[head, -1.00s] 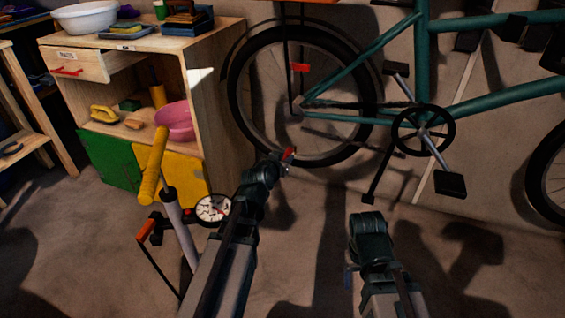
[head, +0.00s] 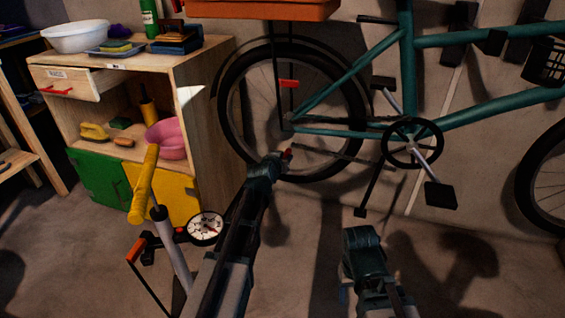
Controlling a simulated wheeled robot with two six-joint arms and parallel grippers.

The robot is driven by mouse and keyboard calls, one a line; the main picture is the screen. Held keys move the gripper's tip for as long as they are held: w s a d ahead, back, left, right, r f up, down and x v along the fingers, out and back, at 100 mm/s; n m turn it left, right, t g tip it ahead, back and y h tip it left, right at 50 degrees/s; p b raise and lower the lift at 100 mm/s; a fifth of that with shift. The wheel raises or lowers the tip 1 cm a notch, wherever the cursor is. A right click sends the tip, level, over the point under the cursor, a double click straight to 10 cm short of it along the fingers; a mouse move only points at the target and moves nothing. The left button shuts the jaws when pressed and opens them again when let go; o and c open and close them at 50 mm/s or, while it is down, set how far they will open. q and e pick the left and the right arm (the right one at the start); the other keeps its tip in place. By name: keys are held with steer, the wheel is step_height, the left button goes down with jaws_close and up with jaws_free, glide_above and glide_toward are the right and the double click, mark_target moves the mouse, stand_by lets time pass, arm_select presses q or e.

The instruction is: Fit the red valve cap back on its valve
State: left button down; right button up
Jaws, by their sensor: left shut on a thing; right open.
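The red valve cap (head: 286,154) shows as a small red piece at the tip of my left gripper (head: 280,160), which is shut on it. This gripper is in front of the lower part of the bicycle's rear wheel (head: 233,133), overlapping the tyre in the picture. I cannot tell whether the cap touches the wheel. The valve is too small or hidden to make out. My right gripper (head: 361,236) is open and empty, low over the floor, right of the left one and apart from the bicycle.
A floor pump with a yellow handle (head: 144,185) and a round gauge (head: 205,228) stands left of my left arm. Behind it is a wooden cabinet (head: 215,120) holding a pink bowl (head: 168,139). The bicycle's pedal (head: 440,195) juts out at right. Floor around my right gripper is clear.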

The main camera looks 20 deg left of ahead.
arm_select(q)
steer(key=shift+w+f+b, duration=0.2)
steer(key=shift+f+b, duration=0.15)
steer(key=shift+f, duration=0.05)
stand_by(0.5)
steer(key=shift+f+b, duration=1.05)
steer(key=shift+f, duration=0.1)
steer(key=c, duration=0.6)
jaws_free()
steer(key=p+v, duration=0.5)
steer(key=v, duration=0.9)
steer(key=shift+f, duration=0.1)
